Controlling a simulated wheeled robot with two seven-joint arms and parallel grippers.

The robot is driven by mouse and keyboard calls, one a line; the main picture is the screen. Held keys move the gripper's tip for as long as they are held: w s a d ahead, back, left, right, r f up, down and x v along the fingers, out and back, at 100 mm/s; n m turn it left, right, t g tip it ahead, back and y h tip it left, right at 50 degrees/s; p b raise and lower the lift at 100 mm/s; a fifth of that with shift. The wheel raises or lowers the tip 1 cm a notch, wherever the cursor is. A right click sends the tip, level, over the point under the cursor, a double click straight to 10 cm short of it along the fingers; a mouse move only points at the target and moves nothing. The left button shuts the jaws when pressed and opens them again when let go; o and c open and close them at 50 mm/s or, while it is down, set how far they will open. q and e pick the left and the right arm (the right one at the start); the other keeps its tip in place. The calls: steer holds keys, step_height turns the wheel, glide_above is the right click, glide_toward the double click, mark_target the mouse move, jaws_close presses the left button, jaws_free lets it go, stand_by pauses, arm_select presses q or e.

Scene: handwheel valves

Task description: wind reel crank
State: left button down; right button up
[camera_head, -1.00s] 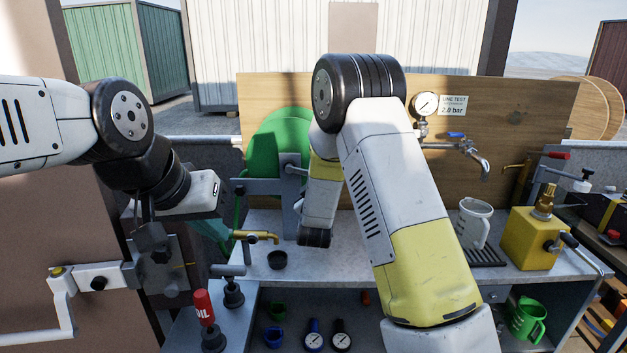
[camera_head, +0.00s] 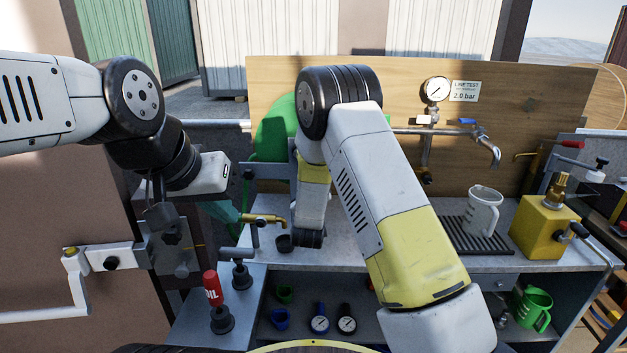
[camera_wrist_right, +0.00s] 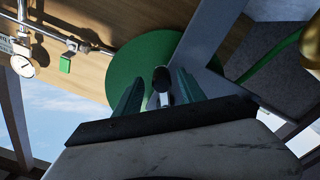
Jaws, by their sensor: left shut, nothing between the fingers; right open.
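The green reel disc (camera_head: 270,138) stands at the back of the bench, left of centre, partly hidden by its grey frame and my right arm. In the right wrist view the disc (camera_wrist_right: 150,52) fills the middle, with a dark round knob (camera_wrist_right: 162,78) in front of it. My right gripper (camera_wrist_right: 160,90) is open, its teal fingers on either side of that knob in the picture; contact cannot be told. The head view hides this gripper. My left gripper (camera_head: 221,212) is shut and empty, left of the reel frame and brass tap.
A white jug (camera_head: 483,210) and yellow block (camera_head: 543,228) stand right. A gauge (camera_head: 436,89) and pipe are on the board.

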steer(key=s, duration=0.6)
steer(key=shift+a, duration=0.15)
stand_by(0.3)
steer(key=s, duration=0.8)
steer(key=s+d+r+m+g+y, duration=0.2)
steer(key=d+r+m+g, duration=0.15)
steer(key=r, duration=0.25)
steer(key=s+d+r+m+g+y, duration=0.2)
steer(key=s+r+g+y, duration=0.15)
steer(key=r, duration=0.25)
steer(key=s+d+r+g, duration=0.1)
steer(key=s+d, duration=0.2)
steer(key=s, duration=0.3)
steer(key=s+d+r+g+h, duration=0.1)
steer(key=s+d+r+g, duration=0.1)
steer(key=s, duration=0.5)
steer(key=s+d+r+m+g+h, duration=0.1)
steer(key=s+d, duration=0.3)
steer(key=s, duration=0.3)
steer(key=shift+s+d+r+g, duration=0.15)
steer(key=shift+d+r+g, duration=0.05)
steer(key=shift+g, duration=0.2)
